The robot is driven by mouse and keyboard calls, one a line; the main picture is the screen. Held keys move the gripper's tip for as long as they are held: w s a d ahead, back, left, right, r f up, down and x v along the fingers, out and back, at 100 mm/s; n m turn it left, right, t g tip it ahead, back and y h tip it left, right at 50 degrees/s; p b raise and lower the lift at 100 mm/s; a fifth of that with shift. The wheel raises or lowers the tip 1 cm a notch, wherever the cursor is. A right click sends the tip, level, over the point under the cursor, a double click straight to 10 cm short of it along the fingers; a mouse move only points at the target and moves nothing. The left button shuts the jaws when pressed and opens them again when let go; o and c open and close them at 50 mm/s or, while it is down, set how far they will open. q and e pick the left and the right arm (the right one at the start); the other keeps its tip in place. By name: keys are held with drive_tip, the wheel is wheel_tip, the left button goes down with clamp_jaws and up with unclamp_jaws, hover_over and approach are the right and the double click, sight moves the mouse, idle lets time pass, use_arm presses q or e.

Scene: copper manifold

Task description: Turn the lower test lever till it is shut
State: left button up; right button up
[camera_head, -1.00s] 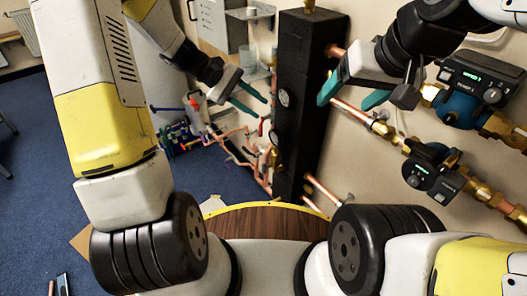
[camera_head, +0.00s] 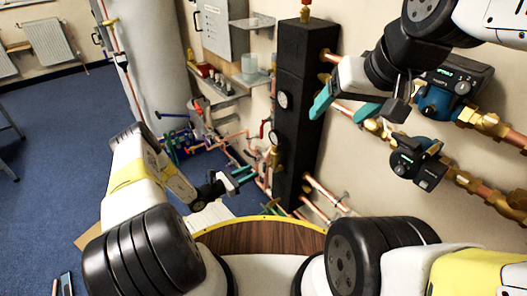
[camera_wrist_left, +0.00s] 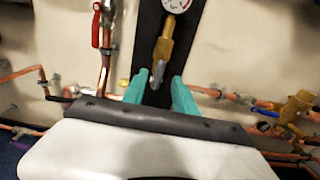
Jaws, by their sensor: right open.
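My left gripper (camera_head: 239,177) is open and empty, low in front of the dark vertical column (camera_head: 295,120). Its teal fingers stand apart in the left wrist view (camera_wrist_left: 160,90). Between and beyond the fingertips is a brass fitting with a small metal lever (camera_wrist_left: 158,72), below a dial gauge (camera_wrist_left: 178,4). I cannot tell if this is the lower test lever, nor whether the lever is shut. A red lever (camera_wrist_left: 95,30) sits on a copper pipe to its left. My right gripper (camera_head: 343,108) is open at the column's right side, by the upper copper pipe.
Two pumps (camera_head: 455,90) (camera_head: 415,163) with brass fittings line the right wall. Copper pipes (camera_head: 325,190) project low right of the column. Copper pipework (camera_head: 230,140) crowds the column's left. A grey wall box with shelves (camera_head: 218,35) hangs behind. Blue floor (camera_head: 70,135) is open at left.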

sight(264, 166)
use_arm(q)
drive_tip(key=x, duration=0.7)
drive_tip(key=shift+w+d, duration=0.2)
drive_tip(key=shift+d, duration=0.1)
clamp_jaws()
